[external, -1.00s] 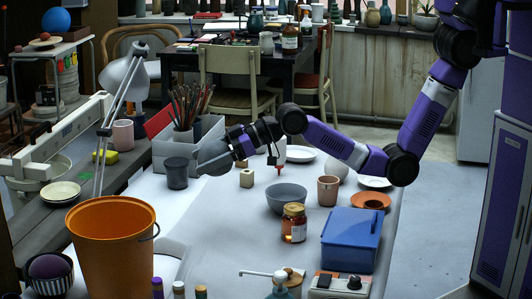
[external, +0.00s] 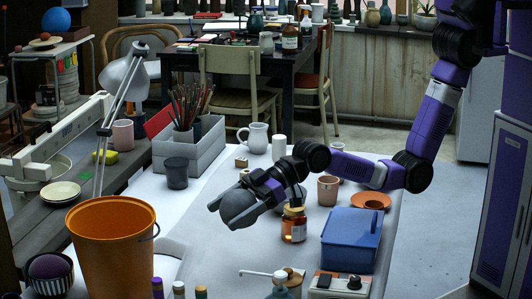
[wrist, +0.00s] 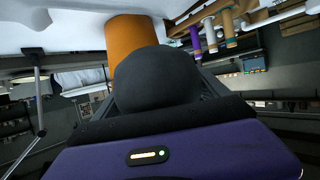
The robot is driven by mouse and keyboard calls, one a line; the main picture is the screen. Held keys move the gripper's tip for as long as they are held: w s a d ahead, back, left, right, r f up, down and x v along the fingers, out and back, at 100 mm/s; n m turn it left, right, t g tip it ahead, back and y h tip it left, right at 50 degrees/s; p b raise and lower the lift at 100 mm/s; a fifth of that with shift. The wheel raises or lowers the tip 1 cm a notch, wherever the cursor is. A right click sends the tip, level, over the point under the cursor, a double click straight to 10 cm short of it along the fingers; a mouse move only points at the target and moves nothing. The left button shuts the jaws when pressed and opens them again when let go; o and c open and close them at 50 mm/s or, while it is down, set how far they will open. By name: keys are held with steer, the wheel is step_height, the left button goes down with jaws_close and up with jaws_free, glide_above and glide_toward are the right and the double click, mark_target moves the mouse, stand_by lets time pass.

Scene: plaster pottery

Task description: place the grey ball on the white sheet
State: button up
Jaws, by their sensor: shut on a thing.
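The grey ball (external: 239,208) is held between the two fingers of my gripper (external: 226,214), above the table's left half in the external view. In the wrist view the ball (wrist: 158,78) looks dark and fills the space between the fingers. A bright white area, which looks like the white sheet (external: 158,208), lies along the left side of the table. The ball is at or right of its edge in the picture. Its height above the surface is hard to tell.
An orange bucket (external: 112,250) stands at front left and also shows in the wrist view (wrist: 130,36). An amber jar (external: 294,225) is close right of my gripper. A blue box (external: 351,238), a pink cup (external: 328,189) and a dark cup (external: 176,173) stand around. Several bottles line the front.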

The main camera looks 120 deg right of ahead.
step_height(320, 180, down, 15)
steer(key=shift+w+r, duration=0.1)
stand_by(0.5)
steer(key=shift+f+b, duration=0.25)
steer(key=shift+b, duration=0.05)
steer(key=o, duration=1.9)
steer(key=shift+f, duration=0.15)
steer(key=shift+o, duration=0.2)
steer(key=shift+r, duration=0.2)
steer(key=v, duration=0.4)
steer(key=shift+s+p, duration=0.3)
step_height(320, 180, up, 7)
steer(key=shift+s, duration=0.3)
